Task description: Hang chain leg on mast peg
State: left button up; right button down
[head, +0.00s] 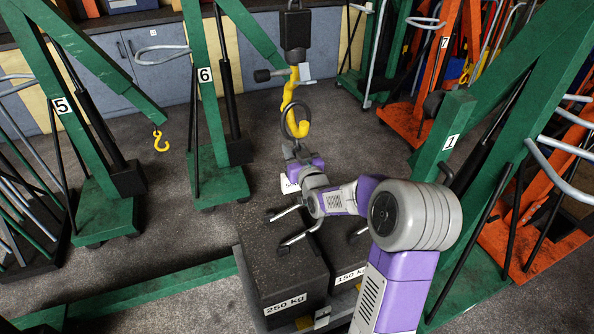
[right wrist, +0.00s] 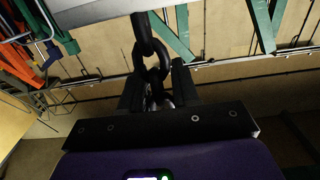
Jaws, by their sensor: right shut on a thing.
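My right gripper (head: 291,148) is at the upper middle of the head view, just below a grey ring (head: 285,118) at the yellow hook (head: 303,128). In the right wrist view its two dark fingers (right wrist: 160,92) are shut on a dark chain (right wrist: 157,68), whose links run up out of the picture. In the head view the chain is mostly hidden by the gripper and is hard to make out. The green mast marked 1 (head: 450,142) stands at the right; I cannot make out a peg for certain. My left gripper is not in view.
Dark weight blocks marked 250 kg (head: 285,265) and 150 kg (head: 345,255) stand below my right arm. Green lifting frames marked 5 (head: 61,106) and 6 (head: 205,75) stand at the left. An orange frame (head: 440,60) is at the back right. Grey floor lies clear at left centre.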

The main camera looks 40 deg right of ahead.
jog(key=shift+r, duration=0.35)
jog(key=shift+s, duration=0.15)
jog(key=shift+s+a+b, duration=0.25)
jog(key=shift+s+b, duration=0.2)
jog(key=shift+s, duration=0.25)
jog(key=shift+s+a+r, duration=0.1)
jog(key=shift+s+a, duration=0.05)
jog(key=shift+s, duration=0.35)
jog(key=shift+b+v, duration=1.05)
jog(key=shift+v, duration=1.8)
